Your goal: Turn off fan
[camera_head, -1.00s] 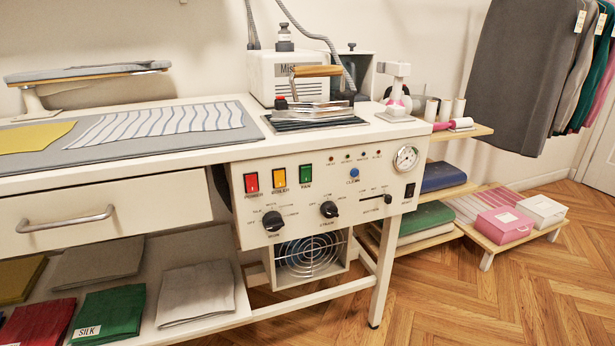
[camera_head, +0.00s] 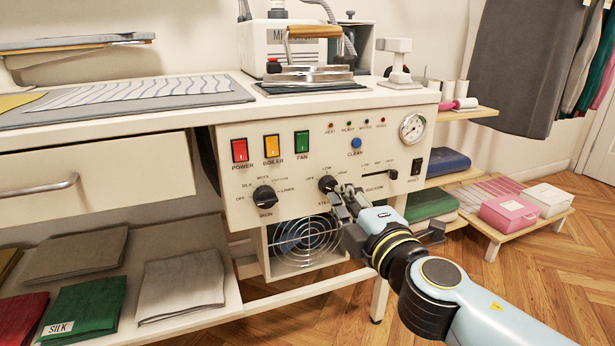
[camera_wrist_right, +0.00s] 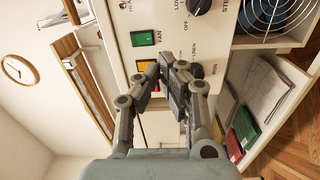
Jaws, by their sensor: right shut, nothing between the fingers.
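The green FAN rocker switch (camera_head: 303,140) is on the white control panel (camera_head: 225,205), right of the yellow BOILER switch (camera_head: 272,147) and red POWER switch (camera_head: 239,150). The fan (camera_head: 305,242) sits behind a round wire guard below the panel; I cannot tell if it spins. My right gripper (camera_head: 343,194) is shut and empty, in front of the panel by the steam knob (camera_head: 327,184), below and right of the FAN switch in the head view. In the right wrist view the FAN switch (camera_wrist_right: 143,38) shows beyond the fingertips (camera_wrist_right: 165,72), apart from them. My left gripper is not in view.
The iron knob (camera_head: 264,197), blue CLEAN button (camera_head: 355,142), suction slider (camera_head: 378,174) and RESET switch (camera_head: 416,167) are also on the panel. An iron (camera_head: 312,74) stands on the table above. Folded cloths lie on the lower shelf (camera_head: 215,314).

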